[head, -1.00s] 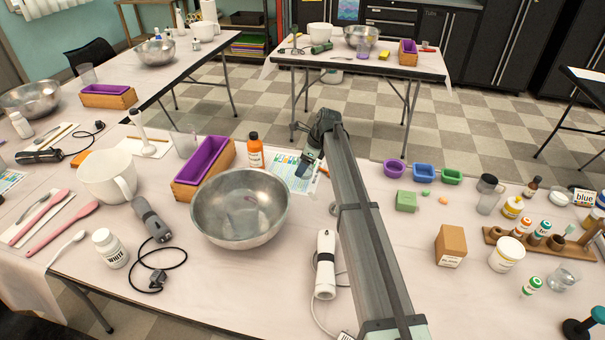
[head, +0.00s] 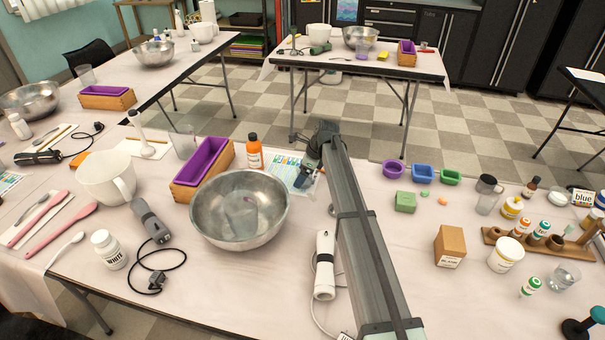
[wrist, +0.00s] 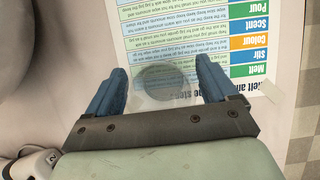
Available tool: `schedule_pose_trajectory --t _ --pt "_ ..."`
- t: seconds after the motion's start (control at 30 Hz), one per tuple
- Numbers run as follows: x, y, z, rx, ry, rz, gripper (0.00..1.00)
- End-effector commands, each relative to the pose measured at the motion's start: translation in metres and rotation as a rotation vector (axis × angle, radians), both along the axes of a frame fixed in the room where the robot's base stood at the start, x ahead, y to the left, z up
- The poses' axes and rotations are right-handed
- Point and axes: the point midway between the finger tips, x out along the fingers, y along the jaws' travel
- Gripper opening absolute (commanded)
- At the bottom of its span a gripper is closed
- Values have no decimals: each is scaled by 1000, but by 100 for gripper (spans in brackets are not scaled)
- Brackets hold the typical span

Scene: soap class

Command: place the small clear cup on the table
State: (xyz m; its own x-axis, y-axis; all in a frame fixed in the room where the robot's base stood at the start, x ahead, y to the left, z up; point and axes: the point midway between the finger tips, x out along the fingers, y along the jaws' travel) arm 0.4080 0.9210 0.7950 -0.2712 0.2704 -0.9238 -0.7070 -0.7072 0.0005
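My gripper (head: 303,180) is low over the printed sheet on the table, just right of the metal bowl. In the wrist view its two blue fingers (wrist: 163,88) stand wide apart. A round grey translucent disc, seemingly the base of the small clear cup (wrist: 162,82), lies between them over the sheet. Its clear walls are too faint to tell whether the fingers touch them, or whether the base rests on the sheet. In the head view the arm and gripper largely hide this spot.
The metal bowl (head: 240,232) stands close left, with a clear cup-like shape inside, perhaps a reflection. The printed sheet (head: 285,163) lies under my gripper. An orange bottle (head: 254,152) and a purple mould (head: 203,160) stand behind left. Small coloured moulds (head: 423,173) sit right. Table between them is partly free.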

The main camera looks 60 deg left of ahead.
Motion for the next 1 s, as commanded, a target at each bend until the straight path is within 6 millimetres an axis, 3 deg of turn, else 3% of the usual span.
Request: schedule_pose_trajectory --t 0.3,0.47,1.0 --pt "0 0 1 0 0 0 92" --pt "2 -2 11 2 -1 -1 92" --pt "27 -27 95 1 -1 -1 92"
